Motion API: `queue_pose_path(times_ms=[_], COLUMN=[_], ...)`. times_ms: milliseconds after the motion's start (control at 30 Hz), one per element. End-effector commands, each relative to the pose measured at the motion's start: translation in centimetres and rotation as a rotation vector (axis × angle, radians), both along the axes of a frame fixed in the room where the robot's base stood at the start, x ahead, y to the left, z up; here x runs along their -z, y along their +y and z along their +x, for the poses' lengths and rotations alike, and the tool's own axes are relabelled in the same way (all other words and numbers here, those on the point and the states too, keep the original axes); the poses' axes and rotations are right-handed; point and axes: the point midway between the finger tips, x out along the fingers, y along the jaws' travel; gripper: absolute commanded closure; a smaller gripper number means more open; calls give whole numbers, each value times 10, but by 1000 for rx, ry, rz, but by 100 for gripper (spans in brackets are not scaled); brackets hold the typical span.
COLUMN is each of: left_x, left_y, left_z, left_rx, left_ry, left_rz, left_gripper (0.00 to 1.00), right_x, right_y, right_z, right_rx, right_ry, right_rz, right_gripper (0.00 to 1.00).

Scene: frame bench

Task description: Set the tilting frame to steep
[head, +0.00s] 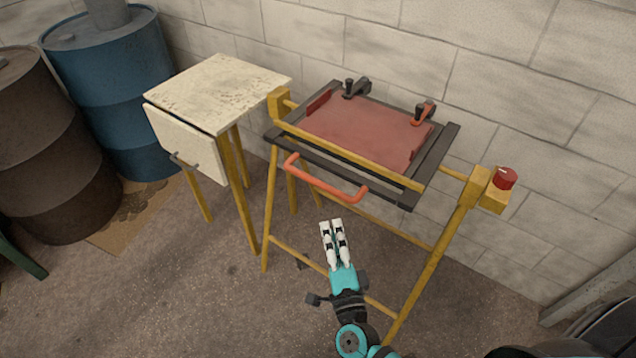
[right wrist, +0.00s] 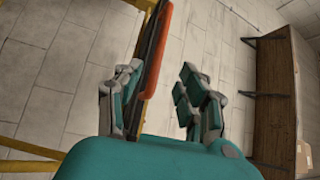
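The tilting frame (head: 437,165) is a dark frame holding a red panel (head: 360,135), hung on a yellow stand (head: 440,245). It leans with its far edge higher; the exact setting cannot be read. An orange handle (head: 325,180) runs along its near edge. A red knob (head: 504,178) sits on the right post. My right gripper (head: 332,226) is below and in front of the handle, pointing towards the frame. In the right wrist view its fingers (right wrist: 163,98) are apart with nothing held; the orange handle (right wrist: 156,45) shows beyond the left finger. My left gripper is out of view.
Blue (head: 110,85) and brown (head: 45,150) barrels stand further left. A block wall (head: 470,60) is behind. The right wrist view shows a brown shelf (right wrist: 277,85).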

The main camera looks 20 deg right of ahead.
Motion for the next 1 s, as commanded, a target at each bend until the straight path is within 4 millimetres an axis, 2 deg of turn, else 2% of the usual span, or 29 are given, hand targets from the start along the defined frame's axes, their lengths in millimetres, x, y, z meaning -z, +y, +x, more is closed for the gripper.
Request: queue_pose_path(times_ms=[33, 300, 533, 733, 1000], left_x=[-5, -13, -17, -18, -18], left_y=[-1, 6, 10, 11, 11], left_z=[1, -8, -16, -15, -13], left_rx=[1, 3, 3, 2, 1], left_ry=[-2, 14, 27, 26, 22], left_rz=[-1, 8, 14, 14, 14], left_gripper=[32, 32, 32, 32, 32], right_x=[-5, -12, -17, -18, -17], right_y=[-1, -8, -13, -15, -15], right_z=[12, 72, 114, 133, 137], right_rx=[2, -1, -1, -1, -2], right_ry=[-3, -1, 0, 2, 4], right_rz=[0, -4, -3, -4, -3], right_gripper=[60, 60, 60, 60, 60])
